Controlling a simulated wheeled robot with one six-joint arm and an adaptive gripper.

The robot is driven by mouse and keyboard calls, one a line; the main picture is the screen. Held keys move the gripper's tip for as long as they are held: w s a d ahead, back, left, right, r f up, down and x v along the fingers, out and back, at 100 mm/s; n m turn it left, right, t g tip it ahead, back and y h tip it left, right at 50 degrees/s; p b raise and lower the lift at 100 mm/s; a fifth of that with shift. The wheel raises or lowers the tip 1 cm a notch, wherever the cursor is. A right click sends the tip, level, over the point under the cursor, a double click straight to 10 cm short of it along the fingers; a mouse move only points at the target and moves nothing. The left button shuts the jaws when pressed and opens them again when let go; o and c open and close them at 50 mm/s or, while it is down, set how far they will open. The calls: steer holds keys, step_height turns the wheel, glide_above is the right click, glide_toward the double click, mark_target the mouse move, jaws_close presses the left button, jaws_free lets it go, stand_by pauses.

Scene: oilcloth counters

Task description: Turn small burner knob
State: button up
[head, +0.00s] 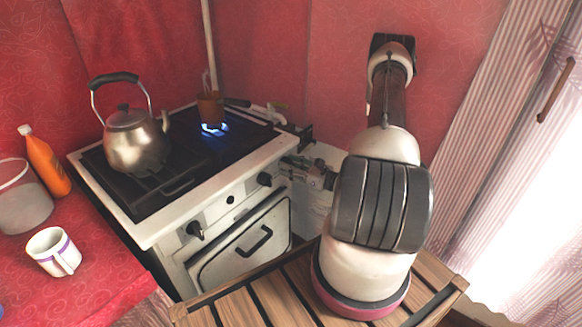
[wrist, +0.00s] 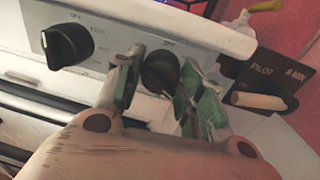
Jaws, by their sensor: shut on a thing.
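The small burner knob (wrist: 160,68) is a round black knob under an "OFF" mark on the white stove panel (wrist: 115,22). In the wrist view, my gripper (wrist: 160,81) has one green-padded finger on each side of it, shut on the knob. Its exact turn angle is hard to tell. In the head view, my gripper (head: 306,169) is at the stove's front right corner, partly hidden by my arm. The gripped knob is not clear there. A blue flame (head: 214,128) burns under a small copper-brown pot (head: 210,106) on the stove.
Another black knob (wrist: 67,45) sits left of the gripped one. A dark "PILOT" plate (wrist: 268,80) with a pale-handled lever (wrist: 262,101) is close to the right finger. A kettle (head: 136,143) stands on the stove. A mug (head: 54,252) and orange bottle (head: 46,164) stand on the red counter.

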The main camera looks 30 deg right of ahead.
steer(key=shift+d+n, duration=0.1)
steer(key=shift+n, duration=2)
steer(key=shift+r, duration=0.1)
steer(key=o, duration=1)
